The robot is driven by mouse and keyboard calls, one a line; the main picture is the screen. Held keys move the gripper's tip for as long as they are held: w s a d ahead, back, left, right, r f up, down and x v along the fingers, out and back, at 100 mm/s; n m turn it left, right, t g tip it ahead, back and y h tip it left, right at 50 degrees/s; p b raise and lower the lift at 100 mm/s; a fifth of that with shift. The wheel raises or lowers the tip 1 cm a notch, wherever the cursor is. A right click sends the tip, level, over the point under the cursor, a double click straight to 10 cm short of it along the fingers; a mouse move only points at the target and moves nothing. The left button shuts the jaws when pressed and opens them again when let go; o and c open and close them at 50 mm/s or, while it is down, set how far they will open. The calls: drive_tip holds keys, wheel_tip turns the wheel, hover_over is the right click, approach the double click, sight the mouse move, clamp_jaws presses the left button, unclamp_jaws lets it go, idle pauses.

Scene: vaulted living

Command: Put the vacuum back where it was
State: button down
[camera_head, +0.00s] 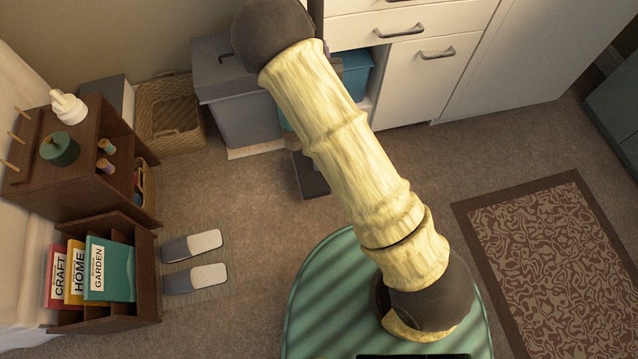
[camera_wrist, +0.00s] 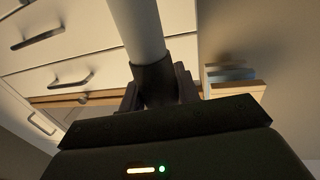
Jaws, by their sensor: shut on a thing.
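In the wrist view my gripper (camera_wrist: 158,92) is shut on the vacuum (camera_wrist: 138,30). A pale grey tube with a dark collar stands between the two dark fingers and runs up out of the picture. In the head view a dark flat piece, probably the vacuum's floor head (camera_head: 311,176), lies on the carpet left of my arm. My arm hides most of what is above it, and my gripper is not visible there.
A grey lidded bin (camera_head: 238,110) and a wicker basket (camera_head: 168,118) stand by the back wall. White drawers (camera_head: 425,85) are at upper right. Slippers (camera_head: 192,262) lie by the brown shelf (camera_head: 110,225). A patterned rug (camera_head: 560,255) covers floor at right.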

drive_tip(key=shift+a+r, duration=0.1)
drive_tip(key=shift+r, duration=0.05)
drive_tip(key=shift+f, duration=0.45)
drive_tip(key=shift+f+b, duration=0.85)
drive_tip(key=shift+f, duration=1.8)
drive_tip(key=shift+f+b, duration=0.5)
drive_tip(key=shift+f, duration=1.5)
drive_tip(key=c, duration=1)
unclamp_jaws()
drive_tip(key=shift+f, duration=0.15)
